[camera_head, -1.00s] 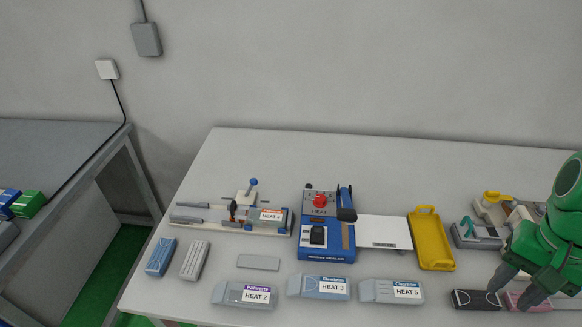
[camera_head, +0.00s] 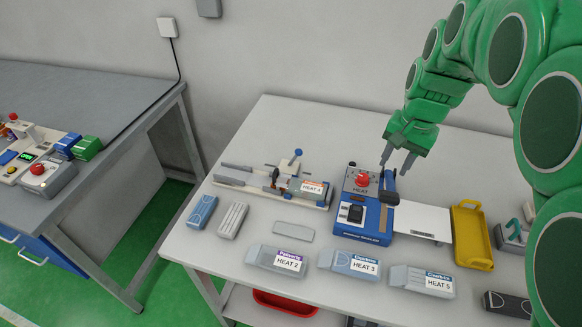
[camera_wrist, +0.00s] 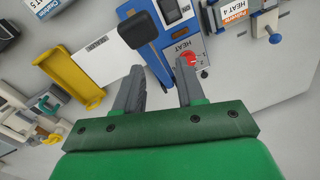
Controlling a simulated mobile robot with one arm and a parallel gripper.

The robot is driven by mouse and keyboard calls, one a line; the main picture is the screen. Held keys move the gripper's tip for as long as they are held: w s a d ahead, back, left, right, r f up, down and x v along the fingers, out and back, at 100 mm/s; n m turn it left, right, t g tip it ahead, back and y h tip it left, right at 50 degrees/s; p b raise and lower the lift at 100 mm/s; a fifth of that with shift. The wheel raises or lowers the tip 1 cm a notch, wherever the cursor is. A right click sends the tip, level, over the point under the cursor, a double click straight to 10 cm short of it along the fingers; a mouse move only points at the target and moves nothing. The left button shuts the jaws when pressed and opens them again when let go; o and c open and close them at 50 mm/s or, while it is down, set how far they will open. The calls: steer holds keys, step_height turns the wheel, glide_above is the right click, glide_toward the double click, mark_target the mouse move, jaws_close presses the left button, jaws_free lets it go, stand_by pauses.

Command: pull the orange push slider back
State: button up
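The pale fixture (camera_head: 240,183) lies at the left of the white table in the head view. A small dark, brownish-orange upright piece (camera_head: 275,178) stands on it and may be the orange push slider; it is too small to be sure. A pouch labelled HEAT 4 (camera_head: 313,188) lies at the fixture's right end; it also shows in the wrist view (camera_wrist: 236,15). My gripper (camera_head: 395,167) is open and empty, pointing down above the blue heat unit, to the right of the fixture. In the wrist view its fingers (camera_wrist: 160,75) stand apart.
The blue heat unit (camera_head: 362,229) has a red knob (camera_head: 362,180) and a black-ended lever (camera_wrist: 138,30) close to my fingers. A yellow tray (camera_head: 470,235) stands right of it. Pouches HEAT 2 (camera_head: 262,257), HEAT 3 (camera_head: 335,262) and HEAT 5 (camera_head: 408,277) line the front.

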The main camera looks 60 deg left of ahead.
steer(key=s+a+f+n, duration=0.1)
steer(key=s+a+f, duration=0.1)
steer(key=s+a, duration=0.35)
steer(key=s+a+f+n, duration=0.1)
steer(key=s+a+f, duration=0.1)
steer(key=a, duration=0.6)
glide_toward(276, 171)
steer(key=f, duration=0.1)
steer(key=shift+n+g+y, duration=0.3)
steer(key=shift+n+g, duration=0.1)
steer(key=shift+s+a+f, duration=0.1)
steer(key=shift+a+f, duration=0.05)
steer(key=shift+f, duration=1.1)
steer(key=shift+s+a+f, duration=0.1)
steer(key=shift+a+f, duration=0.05)
steer(key=shift+f, duration=1.15)
steer(key=shift+s+a+f, duration=0.1)
steer(key=shift+a+f, duration=0.05)
steer(key=shift+f, duration=1.1)
steer(key=shift+c, duration=0.5)
jaws_close()
